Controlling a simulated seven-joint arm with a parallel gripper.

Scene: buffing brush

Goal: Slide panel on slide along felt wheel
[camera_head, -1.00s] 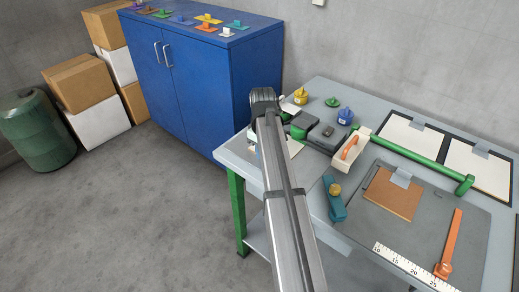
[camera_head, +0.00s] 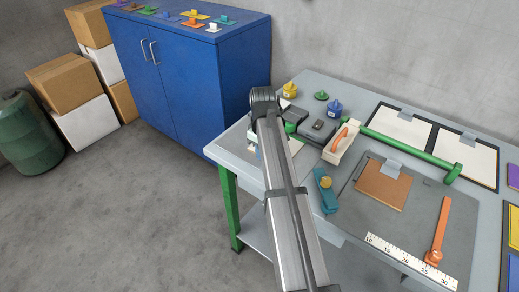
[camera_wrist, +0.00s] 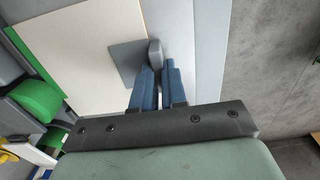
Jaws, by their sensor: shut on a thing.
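A flat cream panel (camera_wrist: 90,55) lies left of my gripper (camera_wrist: 158,75) in the wrist view. A grey square plate (camera_wrist: 127,62) sits at its right edge, beside a rounded grey grip piece (camera_wrist: 155,52). My blue fingers are shut on this grip piece. A green wheel (camera_wrist: 36,98), apparently the felt wheel, shows at the left, apart from the fingers; whether it touches the panel is unclear. In the head view a dark grey machine (camera_head: 318,130) stands at the table's left end. My arm hides the gripper and most of the panel there.
A grey mat (camera_head: 415,215) carries a brown board and a ruler. A blue cabinet (camera_head: 190,80) stands behind left. Floor in front is open.

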